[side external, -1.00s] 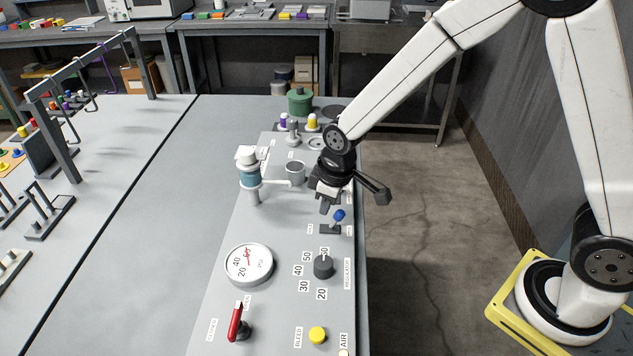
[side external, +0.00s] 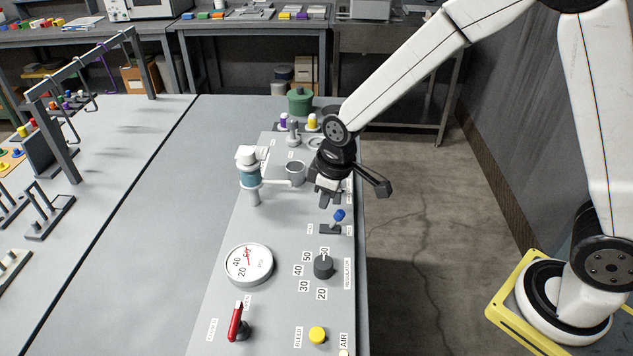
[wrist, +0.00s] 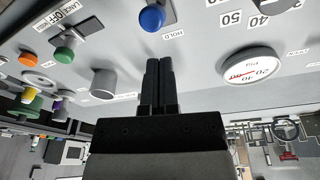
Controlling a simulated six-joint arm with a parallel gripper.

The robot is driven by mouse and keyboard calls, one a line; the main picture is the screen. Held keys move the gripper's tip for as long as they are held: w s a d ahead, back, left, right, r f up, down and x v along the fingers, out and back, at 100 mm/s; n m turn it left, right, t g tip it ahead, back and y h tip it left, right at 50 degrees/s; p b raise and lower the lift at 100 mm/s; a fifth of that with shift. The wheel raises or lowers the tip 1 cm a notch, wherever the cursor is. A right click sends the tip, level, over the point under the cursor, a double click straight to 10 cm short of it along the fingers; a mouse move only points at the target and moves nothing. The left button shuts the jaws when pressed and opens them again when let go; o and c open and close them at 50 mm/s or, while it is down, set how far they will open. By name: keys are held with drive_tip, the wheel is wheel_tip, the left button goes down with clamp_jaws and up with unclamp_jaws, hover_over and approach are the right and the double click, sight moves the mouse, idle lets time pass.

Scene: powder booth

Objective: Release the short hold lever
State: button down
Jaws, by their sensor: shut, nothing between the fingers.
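The short hold lever has a blue knob (side external: 339,215) on a dark base plate (side external: 330,229), set near the right edge of the panel. In the side view the knob stands to the right end of its plate. In the wrist view the blue knob (wrist: 152,17) is at the top, beside a HOLD label (wrist: 174,34). My gripper (side external: 325,202) is shut and empty, above the panel and just behind the lever, apart from the knob. In the wrist view its fingers (wrist: 159,65) are together, pointing up the picture below the knob.
A pressure gauge (side external: 249,265), regulator knob (side external: 323,266), red lever (side external: 235,322) and yellow bleed button (side external: 318,335) sit nearer the camera. A teal and white upright fitting (side external: 250,178) and grey cup (side external: 296,173) stand left of my gripper.

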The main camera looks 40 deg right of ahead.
sight(342, 210)
drive_tip(key=shift+w, duration=0.15)
wheel_tip(342, 210, up, 9)
drive_tip(key=s+d, duration=0.2)
drive_tip(key=shift+s+d, duration=0.25)
idle(1.0)
drive_tip(key=shift+f, duration=0.1)
drive_tip(key=s+d+f+m, duration=0.6)
drive_tip(key=s+d, duration=0.1)
drive_tip(key=s, duration=0.3)
drive_tip(key=shift+s+d+f+t+h, duration=0.15)
drive_tip(key=shift+s+t+h, duration=0.15)
drive_tip(key=shift+s, duration=0.1)
idle(0.7)
